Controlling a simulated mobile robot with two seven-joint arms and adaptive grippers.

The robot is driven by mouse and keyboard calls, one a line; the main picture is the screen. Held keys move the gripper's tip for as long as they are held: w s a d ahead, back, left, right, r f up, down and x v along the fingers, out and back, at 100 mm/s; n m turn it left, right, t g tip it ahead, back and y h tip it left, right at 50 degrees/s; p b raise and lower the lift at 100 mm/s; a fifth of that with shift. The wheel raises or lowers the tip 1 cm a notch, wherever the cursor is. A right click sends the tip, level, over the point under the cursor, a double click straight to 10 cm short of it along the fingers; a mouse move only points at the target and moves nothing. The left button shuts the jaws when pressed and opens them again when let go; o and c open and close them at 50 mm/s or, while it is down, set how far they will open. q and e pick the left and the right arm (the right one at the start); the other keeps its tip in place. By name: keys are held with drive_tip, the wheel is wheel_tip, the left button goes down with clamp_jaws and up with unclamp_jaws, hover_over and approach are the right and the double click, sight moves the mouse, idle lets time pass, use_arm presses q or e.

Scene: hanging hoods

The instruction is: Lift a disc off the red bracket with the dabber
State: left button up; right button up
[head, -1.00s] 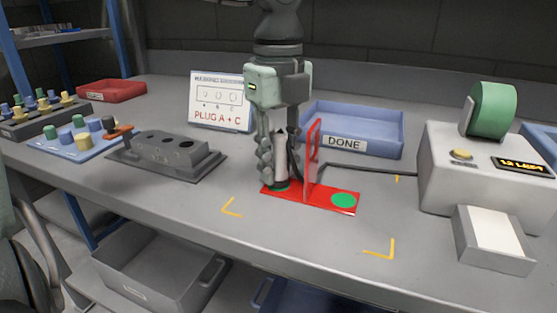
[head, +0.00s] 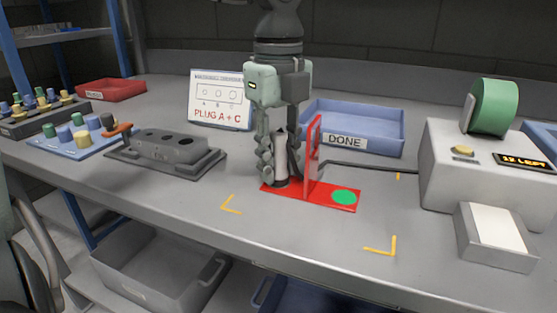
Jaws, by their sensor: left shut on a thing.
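The red bracket (head: 316,198) lies on the bench with an upright red plate standing across its middle. A green disc (head: 344,197) lies on its right part. My left gripper (head: 280,168) points down over the bracket's left part and is shut on the dabber (head: 281,148), a pale upright cylinder with a dark foot. The foot is at the bracket's left part, left of the upright plate. I cannot tell whether it touches the bracket. No green shows around the foot; what is under it is hidden. My right gripper is not in view.
A blue DONE tray (head: 372,147) stands behind the bracket. A grey block with holes (head: 168,146) is at left, near a blue tray of pegs (head: 72,141). A dispenser (head: 470,165) stands at right. The bench in front of the bracket is clear.

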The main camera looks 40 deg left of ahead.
sight(279, 131)
use_arm(q)
drive_tip(key=shift+r, duration=0.1)
idle(0.4)
drive_tip(key=shift+r+p, duration=1.75)
drive_tip(key=shift+r, duration=1.7)
